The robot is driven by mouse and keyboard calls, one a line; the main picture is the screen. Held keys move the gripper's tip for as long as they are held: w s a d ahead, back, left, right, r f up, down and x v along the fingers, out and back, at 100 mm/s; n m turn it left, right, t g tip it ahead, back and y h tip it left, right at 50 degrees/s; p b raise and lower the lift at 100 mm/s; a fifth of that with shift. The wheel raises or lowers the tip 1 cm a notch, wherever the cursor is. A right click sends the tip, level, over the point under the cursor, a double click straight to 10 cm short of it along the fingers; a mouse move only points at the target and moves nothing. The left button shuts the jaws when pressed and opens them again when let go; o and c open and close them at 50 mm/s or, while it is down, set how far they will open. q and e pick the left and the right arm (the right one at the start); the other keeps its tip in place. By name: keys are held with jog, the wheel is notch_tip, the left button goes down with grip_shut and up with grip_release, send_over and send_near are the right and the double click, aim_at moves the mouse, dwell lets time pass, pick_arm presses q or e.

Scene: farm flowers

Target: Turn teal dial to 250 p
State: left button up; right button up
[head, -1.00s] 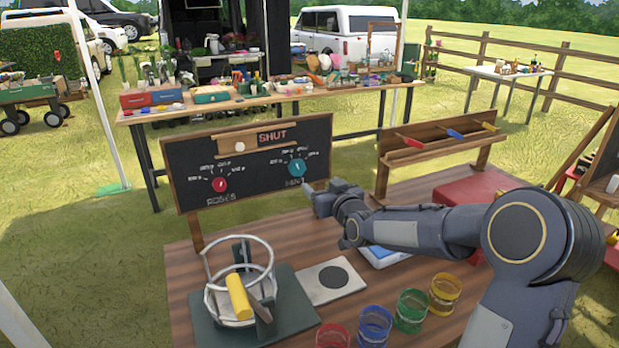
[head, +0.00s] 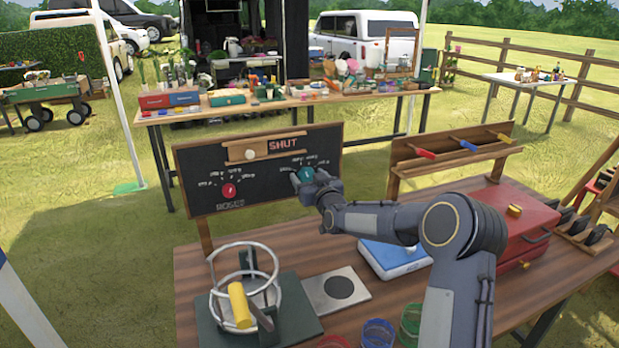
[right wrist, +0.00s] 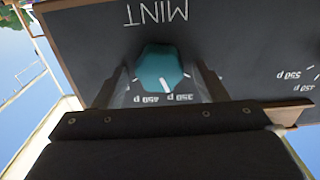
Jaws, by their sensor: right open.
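The teal dial (head: 306,174) sits on the right half of the blackboard (head: 262,196), partly hidden by my right gripper. In the right wrist view the teal dial (right wrist: 160,68) appears upside down below the word MINT. Its white mark lies between the labels "450 p" and "350 p"; other labels around it are hidden. My right gripper (right wrist: 164,82) is open, with one finger on each side of the dial. I cannot tell whether the fingers touch it. In the head view my right gripper (head: 301,179) is at the board's face. My left gripper is not in view.
A red dial (head: 229,190) is left on the same board, beneath a wooden slide with a SHUT sign (head: 283,144).

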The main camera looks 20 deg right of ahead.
jog(key=c, duration=1)
jog(key=shift+f+n+b, duration=0.2)
jog(key=shift+n+b, duration=0.1)
jog(key=shift+b, duration=0.45)
jog(key=n+b, duration=0.4)
jog(key=b, duration=0.2)
jog(key=shift+a+f, duration=0.1)
jog(key=shift+a, duration=0.05)
jog(key=shift+n+b, duration=1.7)
jog(key=shift+r, duration=0.2)
jog(key=o, duration=1)
